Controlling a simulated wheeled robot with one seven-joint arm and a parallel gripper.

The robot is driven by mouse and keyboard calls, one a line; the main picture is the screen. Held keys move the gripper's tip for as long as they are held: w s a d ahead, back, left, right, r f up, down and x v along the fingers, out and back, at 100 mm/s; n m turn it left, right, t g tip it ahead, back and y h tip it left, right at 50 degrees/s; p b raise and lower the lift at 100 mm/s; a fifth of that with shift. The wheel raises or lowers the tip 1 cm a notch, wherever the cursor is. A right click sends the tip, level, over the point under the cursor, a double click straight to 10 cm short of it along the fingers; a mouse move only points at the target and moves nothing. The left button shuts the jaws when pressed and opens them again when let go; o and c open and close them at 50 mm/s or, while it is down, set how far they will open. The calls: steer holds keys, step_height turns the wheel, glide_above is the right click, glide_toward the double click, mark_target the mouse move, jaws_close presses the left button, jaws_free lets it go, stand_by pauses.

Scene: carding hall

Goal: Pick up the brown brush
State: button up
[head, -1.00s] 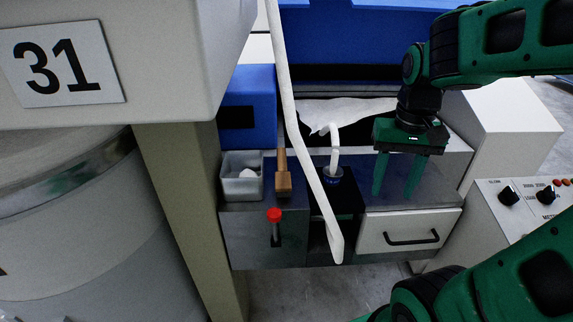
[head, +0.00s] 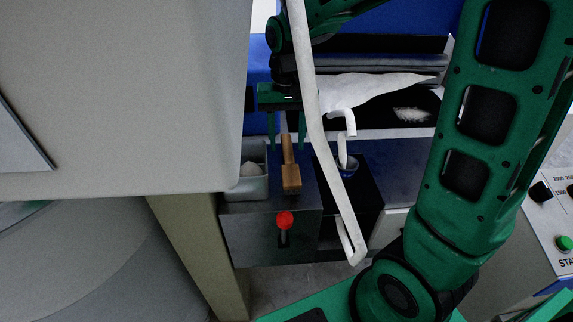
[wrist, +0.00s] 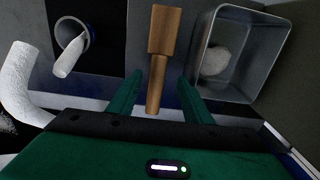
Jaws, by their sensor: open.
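The brown brush (head: 290,172) has a wooden handle and a wider block end, and lies on the grey metal top with its handle pointing away from me. In the wrist view the brush (wrist: 163,40) has its handle between the two fingertips. My gripper (head: 286,140) is open above the handle end, with one green finger on each side. In the wrist view my gripper (wrist: 160,90) holds nothing. I cannot tell how high the fingers are above the handle.
A grey bin (head: 252,185) with white fluff stands left of the brush. A blue-rimmed cup (head: 349,166) with white sliver in it stands to the right. A long white strip (head: 325,130) hangs between brush and cup. A red-knobbed lever (head: 285,221) is on the front face.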

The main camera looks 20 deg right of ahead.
mark_target(288, 155)
steer(key=shift+s+d+f, duration=0.1)
steer(key=shift+f, duration=1.3)
steer(key=shift+d+f, duration=0.1)
steer(key=shift+f, duration=1.25)
jaws_close()
